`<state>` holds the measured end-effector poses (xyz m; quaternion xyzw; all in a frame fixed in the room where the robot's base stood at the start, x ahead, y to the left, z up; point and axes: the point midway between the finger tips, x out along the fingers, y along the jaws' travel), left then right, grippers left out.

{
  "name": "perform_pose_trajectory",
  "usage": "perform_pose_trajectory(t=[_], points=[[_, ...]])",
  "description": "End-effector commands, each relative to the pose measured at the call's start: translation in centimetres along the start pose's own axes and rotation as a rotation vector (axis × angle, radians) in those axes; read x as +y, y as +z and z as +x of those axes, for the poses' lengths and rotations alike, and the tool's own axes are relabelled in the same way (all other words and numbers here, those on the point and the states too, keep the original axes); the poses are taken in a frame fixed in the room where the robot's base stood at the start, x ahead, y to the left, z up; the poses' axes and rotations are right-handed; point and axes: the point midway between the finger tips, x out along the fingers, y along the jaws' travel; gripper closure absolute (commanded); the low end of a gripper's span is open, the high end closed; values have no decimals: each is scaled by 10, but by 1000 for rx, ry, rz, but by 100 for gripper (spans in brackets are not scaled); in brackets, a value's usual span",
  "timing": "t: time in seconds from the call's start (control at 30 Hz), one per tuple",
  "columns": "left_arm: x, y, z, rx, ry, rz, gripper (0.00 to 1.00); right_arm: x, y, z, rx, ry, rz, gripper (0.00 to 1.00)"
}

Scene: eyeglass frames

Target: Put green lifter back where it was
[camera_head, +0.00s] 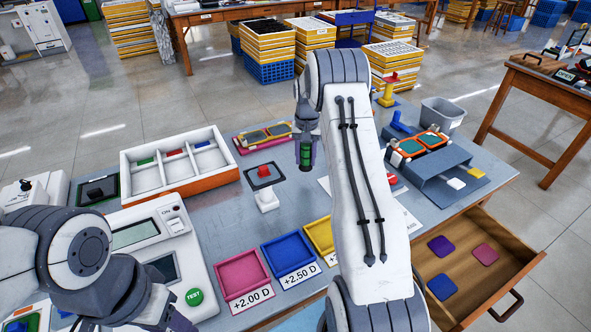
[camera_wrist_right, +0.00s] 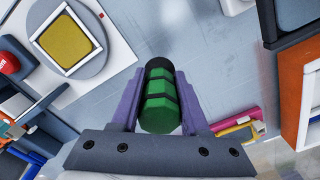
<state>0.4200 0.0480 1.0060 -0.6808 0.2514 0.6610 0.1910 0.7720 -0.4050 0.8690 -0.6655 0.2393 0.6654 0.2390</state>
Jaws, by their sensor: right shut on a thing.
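The green lifter (camera_head: 306,156) is a green cylinder with black bands and a black end. My right gripper (camera_head: 306,162) is shut on it and holds it over the table, between the pink tray with glasses and the white stand. In the right wrist view the lifter (camera_wrist_right: 160,100) sits between the two purple-grey fingers (camera_wrist_right: 159,105). My left gripper (camera_head: 178,318) is partly cut off at the bottom left, and its jaws are unclear. A white compartment tray (camera_head: 186,192) with an orange front holds small green, red and blue pieces along its back.
A white stand (camera_head: 267,201) with a dark square and red top stands near the held lifter. Pink (camera_head: 242,273), blue (camera_head: 290,250) and yellow trays line the front. A white tester (camera_head: 150,240) is left. An open drawer (camera_head: 500,250) juts out right. My right arm hides the table's middle.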

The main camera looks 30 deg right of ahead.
Motion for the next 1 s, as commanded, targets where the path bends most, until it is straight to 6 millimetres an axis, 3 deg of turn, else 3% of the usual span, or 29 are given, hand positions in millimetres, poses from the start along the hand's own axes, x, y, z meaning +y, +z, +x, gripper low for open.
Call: perform_pose_trajectory(t=[0.1,0.23,0.6,0.93,0.97,1.0], points=[[0,0,-4,0,0,0,50,-20,2,11,0,0,-4,100],[0,0,-5,0,0,0,50,-29,2,16,1,0,-3,100],[1,-1,-12,0,0,0,50,-31,3,56,1,0,-4,100],[1,0,-9,0,0,0,50,-31,3,60,1,0,-4,100],[1,0,-10,0,0,0,50,-31,3,60,1,0,-4,48],[1,0,-10,0,0,0,50,-31,3,60,1,0,-4,32]])
